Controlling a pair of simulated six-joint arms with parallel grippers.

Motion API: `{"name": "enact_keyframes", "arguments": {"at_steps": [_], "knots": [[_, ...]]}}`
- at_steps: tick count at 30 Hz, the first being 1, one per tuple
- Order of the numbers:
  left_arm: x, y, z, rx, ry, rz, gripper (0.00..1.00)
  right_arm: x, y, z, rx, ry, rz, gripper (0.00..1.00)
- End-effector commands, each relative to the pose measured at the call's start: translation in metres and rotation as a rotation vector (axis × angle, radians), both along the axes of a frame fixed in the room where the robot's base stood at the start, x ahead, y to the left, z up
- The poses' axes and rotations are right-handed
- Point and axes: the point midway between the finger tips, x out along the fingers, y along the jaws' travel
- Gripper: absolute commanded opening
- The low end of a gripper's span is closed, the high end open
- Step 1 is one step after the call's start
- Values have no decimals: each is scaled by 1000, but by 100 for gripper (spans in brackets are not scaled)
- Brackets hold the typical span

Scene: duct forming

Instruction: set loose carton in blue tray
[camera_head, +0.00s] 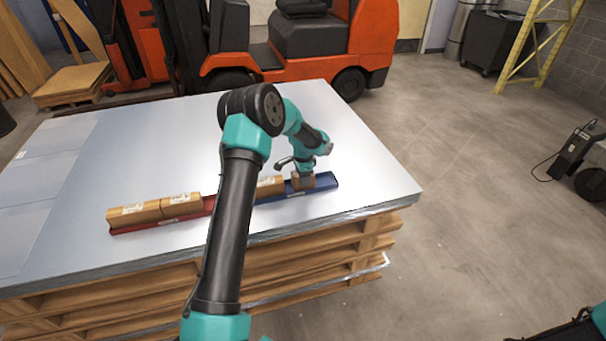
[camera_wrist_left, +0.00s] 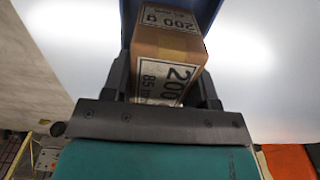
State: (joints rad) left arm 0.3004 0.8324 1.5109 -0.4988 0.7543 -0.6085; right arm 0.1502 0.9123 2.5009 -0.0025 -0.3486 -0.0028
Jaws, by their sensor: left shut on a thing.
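My left gripper (camera_head: 303,176) is shut on a small brown carton (camera_head: 303,184) with white labels. The carton is over the right half of the blue tray (camera_head: 326,182); I cannot tell whether it rests on the tray floor. In the left wrist view the carton (camera_wrist_left: 167,62) shows "200 g" and "85 mm" labels between the two dark fingers. The blue tray (camera_wrist_left: 128,18) shows around its far end. Another carton (camera_head: 270,186) sits in the tray to the left, partly hidden by my arm.
A red tray (camera_head: 150,228) with brown cartons (camera_head: 160,208) lies left of the blue tray, partly behind my left arm. The grey sheet tabletop (camera_head: 130,150) on stacked pallets is otherwise clear. An orange forklift (camera_head: 335,40) stands behind.

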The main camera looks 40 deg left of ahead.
Motion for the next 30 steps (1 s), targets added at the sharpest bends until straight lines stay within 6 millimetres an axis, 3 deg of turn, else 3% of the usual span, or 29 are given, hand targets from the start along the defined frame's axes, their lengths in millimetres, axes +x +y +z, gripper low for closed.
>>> {"name": "enact_keyframes", "arguments": {"at_steps": [12,13,21,30], "knots": [[0,0,0,0,0,0,15,0,0,0,0,0,0,43],[0,0,0,0,0,0,56,0,0,0,0,0,0,43],[0,0,0,0,0,0,82,0,0,0,0,0,0,43],[0,0,1,-1,1,1,83,0,0,0,0,0,0,43]]}}
